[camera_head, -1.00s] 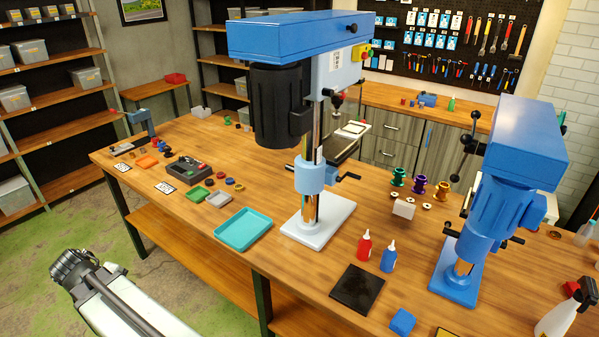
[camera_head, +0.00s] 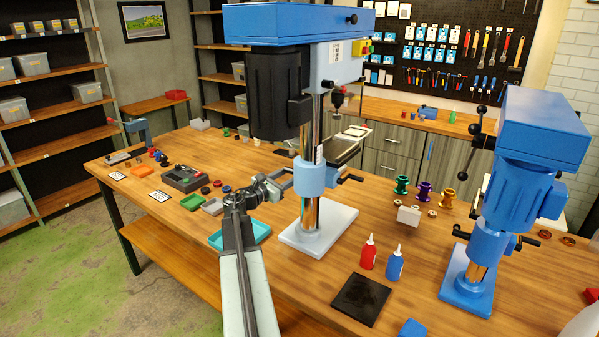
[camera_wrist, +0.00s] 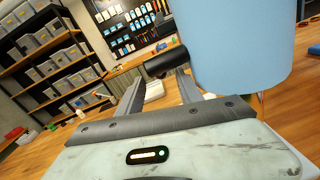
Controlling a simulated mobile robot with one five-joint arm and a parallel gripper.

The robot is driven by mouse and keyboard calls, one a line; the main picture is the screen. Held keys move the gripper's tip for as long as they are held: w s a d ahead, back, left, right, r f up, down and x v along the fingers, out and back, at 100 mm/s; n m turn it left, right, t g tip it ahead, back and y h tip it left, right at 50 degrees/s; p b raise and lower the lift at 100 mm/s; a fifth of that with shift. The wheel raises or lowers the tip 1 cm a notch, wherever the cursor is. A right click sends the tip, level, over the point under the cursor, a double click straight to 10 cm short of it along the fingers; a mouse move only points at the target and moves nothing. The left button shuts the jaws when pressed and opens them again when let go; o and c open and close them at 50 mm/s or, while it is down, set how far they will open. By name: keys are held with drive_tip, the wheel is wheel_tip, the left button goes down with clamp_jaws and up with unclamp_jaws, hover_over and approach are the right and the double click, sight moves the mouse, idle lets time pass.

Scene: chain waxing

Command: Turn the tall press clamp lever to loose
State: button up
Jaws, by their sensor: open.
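The tall press has a blue head (camera_head: 290,22), a light blue collar (camera_head: 316,178) on its column and a white base (camera_head: 318,236). In the wrist view the collar (camera_wrist: 232,45) fills the upper right. A short dark lever (camera_wrist: 164,63) sticks out from its left side, taken to be the clamp lever. My gripper (camera_head: 284,181) is at the collar's left side. In the wrist view my gripper (camera_wrist: 160,84) is open, with the lever across and just beyond the fingertips. Contact cannot be told. A black crank handle (camera_head: 349,178) is on the collar's right.
A teal tray (camera_head: 258,232) lies under my arm. Red (camera_head: 368,252) and blue (camera_head: 395,264) bottles and a black plate (camera_head: 362,298) are at the front right. A shorter blue press (camera_head: 522,180) stands at the right. Small parts lie around a grey box (camera_head: 186,178) at the left.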

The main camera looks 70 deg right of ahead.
sight(299, 169)
drive_tip(key=x, duration=0.5)
drive_tip(key=shift+s+d, duration=0.15)
drive_tip(key=shift+d, duration=0.25)
clamp_jaws()
drive_tip(key=shift+a+f, duration=0.1)
idle(0.8)
